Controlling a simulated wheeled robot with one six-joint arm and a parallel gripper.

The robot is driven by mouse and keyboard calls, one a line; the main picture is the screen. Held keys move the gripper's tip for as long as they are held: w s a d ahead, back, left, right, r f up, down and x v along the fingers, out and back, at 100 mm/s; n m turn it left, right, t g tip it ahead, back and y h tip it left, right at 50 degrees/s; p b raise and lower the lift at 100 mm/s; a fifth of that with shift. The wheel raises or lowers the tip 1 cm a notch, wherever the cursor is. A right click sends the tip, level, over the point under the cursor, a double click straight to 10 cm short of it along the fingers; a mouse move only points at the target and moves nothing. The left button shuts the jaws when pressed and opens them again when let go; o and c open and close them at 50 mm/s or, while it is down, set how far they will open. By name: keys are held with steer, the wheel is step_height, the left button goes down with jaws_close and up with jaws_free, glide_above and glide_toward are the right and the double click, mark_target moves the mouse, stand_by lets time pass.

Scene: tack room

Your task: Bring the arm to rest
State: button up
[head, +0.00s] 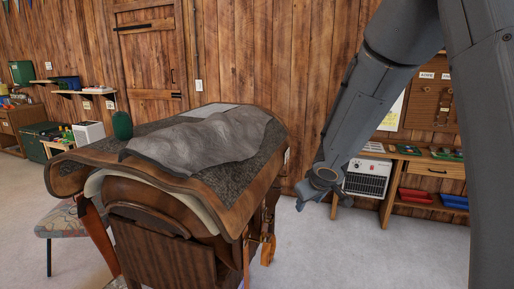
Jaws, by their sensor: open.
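My arm, grey and jointed, comes in from the upper right and hangs down in the head view. My gripper (317,207) is at its lower end, pointing downward. Its two fingers are spread apart with nothing seen between them. It appears to the right of the covered wooden stand (160,240), with a gap between them in the picture. The grey floor shows behind and below the fingers.
A crumpled grey cloth (205,138) lies over dark pads on the stand, near a dark green rounded object (122,125). A patterned seat (62,218) stands at left. A wooden bench (425,165) with red (416,196) and blue (454,201) trays stands behind my arm. Floor (330,250) at front centre is clear.

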steer(key=s+d+f+m+g, duration=0.1)
steer(key=s+m+g, duration=0.1)
steer(key=s, duration=1.1)
steer(key=s+d+f+m+g+b, duration=0.1)
steer(key=s+d+f+m+g, duration=0.1)
steer(key=s, duration=1.1)
steer(key=shift+f+m+g, duration=0.3)
steer(key=shift+m+g, duration=0.2)
steer(key=shift+g, duration=0.3)
